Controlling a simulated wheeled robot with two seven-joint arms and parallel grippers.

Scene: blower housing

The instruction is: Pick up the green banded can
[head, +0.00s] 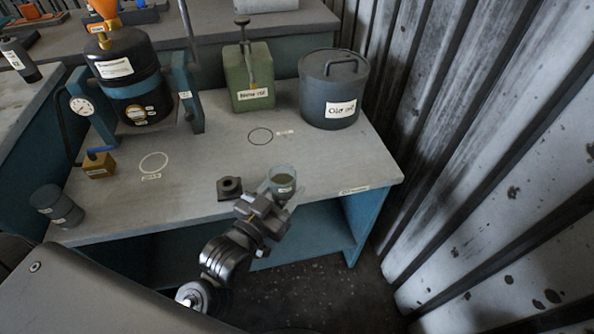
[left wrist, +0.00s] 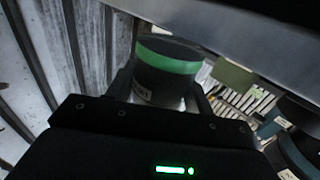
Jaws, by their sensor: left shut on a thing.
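The green banded can (left wrist: 168,70) is dark with a bright green band and a pale label low on its side. In the left wrist view it sits between the fingers of my left gripper (left wrist: 162,98), which is shut on it. In the head view my left gripper (head: 272,203) is at the front edge of the bench, with the can (head: 283,178) in its jaws. The can's lower part is hidden by the fingers. I cannot tell whether it is clear of the bench top. My right gripper is not in view.
A dark block with a round top (head: 230,187) lies just left of the can. A lidded grey pot (head: 334,90), a green can (head: 248,78) and a black tank in a blue stand (head: 128,85) stand behind. A dark cylinder (head: 57,205) is at left. A corrugated wall (head: 480,140) is at right.

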